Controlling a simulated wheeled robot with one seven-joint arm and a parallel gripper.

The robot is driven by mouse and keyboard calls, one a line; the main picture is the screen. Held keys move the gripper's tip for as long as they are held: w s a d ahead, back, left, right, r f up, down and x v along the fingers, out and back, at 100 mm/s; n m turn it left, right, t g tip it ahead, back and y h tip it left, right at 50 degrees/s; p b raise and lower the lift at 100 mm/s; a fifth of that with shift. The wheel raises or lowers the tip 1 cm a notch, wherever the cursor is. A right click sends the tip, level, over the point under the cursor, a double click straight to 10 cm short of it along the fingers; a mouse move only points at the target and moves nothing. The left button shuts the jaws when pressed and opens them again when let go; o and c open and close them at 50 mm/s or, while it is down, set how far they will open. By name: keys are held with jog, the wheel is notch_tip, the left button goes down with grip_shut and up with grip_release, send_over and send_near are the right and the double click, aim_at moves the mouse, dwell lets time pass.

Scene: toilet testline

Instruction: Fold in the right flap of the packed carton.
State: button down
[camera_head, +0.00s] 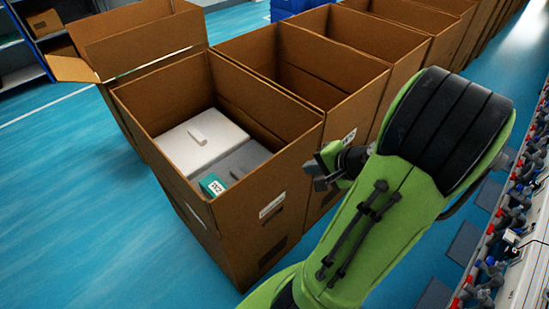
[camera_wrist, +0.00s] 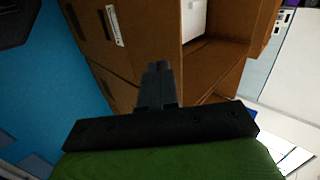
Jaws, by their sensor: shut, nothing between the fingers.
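The packed carton (camera_head: 255,205) is brown and open at the top. It holds a white slab-like item (camera_head: 200,140), a grey item (camera_head: 243,160) and a small green-and-white box (camera_head: 212,185). Its flaps appear to stand upright in line with the walls, and I cannot clearly tell the right flap from the right wall. My gripper (camera_head: 317,171) is shut and empty, just right of the carton's right side near the rim. In the wrist view my gripper (camera_wrist: 157,68) points toward brown cardboard, with a labelled carton wall (camera_wrist: 98,32) to its left. Contact is not visible.
A row of empty open cartons (camera_head: 345,75) runs back from the packed one. Another carton with a flap sticking out (camera_head: 72,68) stands behind left. A production line (camera_head: 525,200) runs along the right. The blue floor (camera_head: 85,210) at left is clear.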

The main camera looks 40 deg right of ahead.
jog(key=s+d+m, duration=0.1)
jog(key=b, duration=0.2)
send_near(276, 158)
notch_tip(276, 158, down, 4)
jog(key=w, duration=0.3)
jog(key=shift+w+a+f, duration=0.15)
jog(key=shift+w+f, duration=0.05)
jog(key=shift+f, duration=0.05)
jog(key=shift+w, duration=0.35)
jog(key=shift+r, duration=0.1)
